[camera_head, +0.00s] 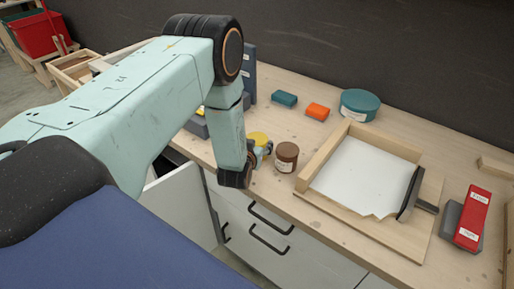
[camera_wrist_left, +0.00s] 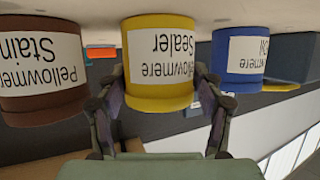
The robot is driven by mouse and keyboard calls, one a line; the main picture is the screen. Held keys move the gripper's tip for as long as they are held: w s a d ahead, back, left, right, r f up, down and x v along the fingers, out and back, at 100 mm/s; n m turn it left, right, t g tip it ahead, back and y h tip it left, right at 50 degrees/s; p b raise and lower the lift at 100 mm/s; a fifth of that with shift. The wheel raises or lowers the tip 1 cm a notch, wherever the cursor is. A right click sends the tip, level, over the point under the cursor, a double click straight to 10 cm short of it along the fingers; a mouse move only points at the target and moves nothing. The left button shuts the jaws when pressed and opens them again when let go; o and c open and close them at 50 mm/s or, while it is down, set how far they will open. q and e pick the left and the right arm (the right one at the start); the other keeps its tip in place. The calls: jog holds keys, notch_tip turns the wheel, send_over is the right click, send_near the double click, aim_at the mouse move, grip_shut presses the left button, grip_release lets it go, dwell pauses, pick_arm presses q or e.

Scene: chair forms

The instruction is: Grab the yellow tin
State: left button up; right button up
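The yellow tin (camera_wrist_left: 160,88), labelled Sealer, stands on the counter and appears upside down in the middle of the left wrist view. In the head view, the yellow tin (camera_head: 260,137) is partly hidden behind my left arm. My left gripper (camera_wrist_left: 160,70) has one finger on each side of the tin, very near its walls. The fingers look open around it, and I cannot see firm contact. In the head view the left gripper (camera_head: 258,155) is mostly hidden by its own wrist. My right gripper is in neither view.
A brown tin (camera_head: 286,157) and a blue tin (camera_wrist_left: 238,62) flank the yellow one closely. A wooden tray with a white sheet (camera_head: 362,180) lies to the right. Teal tin (camera_head: 359,105), orange block (camera_head: 318,111) and teal block (camera_head: 284,98) stand behind. Drawers (camera_head: 270,232) are below the counter.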

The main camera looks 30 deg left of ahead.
pick_arm(q)
jog(key=shift+a+f, duration=0.1)
jog(key=shift+a, duration=0.1)
jog(key=shift+c, duration=1.4)
jog(key=shift+d, duration=0.2)
jog(key=c, duration=0.5)
jog(key=shift+a, duration=0.1)
